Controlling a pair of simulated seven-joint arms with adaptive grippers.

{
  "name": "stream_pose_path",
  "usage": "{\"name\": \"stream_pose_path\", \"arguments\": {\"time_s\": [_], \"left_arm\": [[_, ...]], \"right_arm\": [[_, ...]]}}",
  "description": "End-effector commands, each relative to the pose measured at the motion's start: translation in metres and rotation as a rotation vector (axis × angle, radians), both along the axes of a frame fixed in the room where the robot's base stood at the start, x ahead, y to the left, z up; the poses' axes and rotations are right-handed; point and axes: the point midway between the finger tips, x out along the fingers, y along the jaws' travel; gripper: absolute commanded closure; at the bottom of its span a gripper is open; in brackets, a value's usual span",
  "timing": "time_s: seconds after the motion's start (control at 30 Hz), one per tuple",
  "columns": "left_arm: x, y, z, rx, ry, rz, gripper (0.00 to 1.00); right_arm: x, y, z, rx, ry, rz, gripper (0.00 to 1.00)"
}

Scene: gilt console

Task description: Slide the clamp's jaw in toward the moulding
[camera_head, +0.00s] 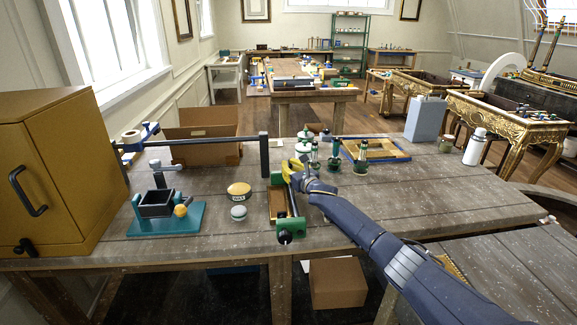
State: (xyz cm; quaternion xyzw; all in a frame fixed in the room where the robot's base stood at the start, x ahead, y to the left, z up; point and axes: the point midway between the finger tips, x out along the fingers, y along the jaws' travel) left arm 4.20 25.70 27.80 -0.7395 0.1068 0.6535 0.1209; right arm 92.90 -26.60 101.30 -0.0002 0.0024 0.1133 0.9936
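A green clamp (291,226) lies near the front edge of the workbench, its bar running front to back, with a dark round knob at its near end. A brown wooden moulding (277,204) lies along the left side of its bar. My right gripper (289,171), with yellow fingers, is at the clamp's far end, close to its far green jaw. The fingers hide part of that jaw. I cannot tell whether they touch it or how far they are closed. My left gripper is not in view.
A teal-based fixture (165,219), a yellow round tin (239,189) and a small pale jar (238,213) stand left of the clamp. Several green-and-white bottles and a blue-edged frame (375,150) stand behind. A mustard cabinet (65,150) fills the left.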

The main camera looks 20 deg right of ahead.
Motion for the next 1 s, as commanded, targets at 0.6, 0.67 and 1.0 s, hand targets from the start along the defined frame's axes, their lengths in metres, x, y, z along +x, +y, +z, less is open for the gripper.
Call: {"name": "stream_pose_path", "arguments": {"time_s": [0.6,0.67,1.0], "left_arm": [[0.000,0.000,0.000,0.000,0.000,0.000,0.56],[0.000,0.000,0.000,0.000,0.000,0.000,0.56],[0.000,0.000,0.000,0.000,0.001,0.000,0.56]], "right_arm": [[-0.012,0.000,0.010,0.002,-0.014,0.000,1.00],[-0.012,0.000,0.010,0.003,-0.014,-0.001,1.00],[-0.011,0.000,0.012,0.005,-0.015,-0.001,0.74]]}}
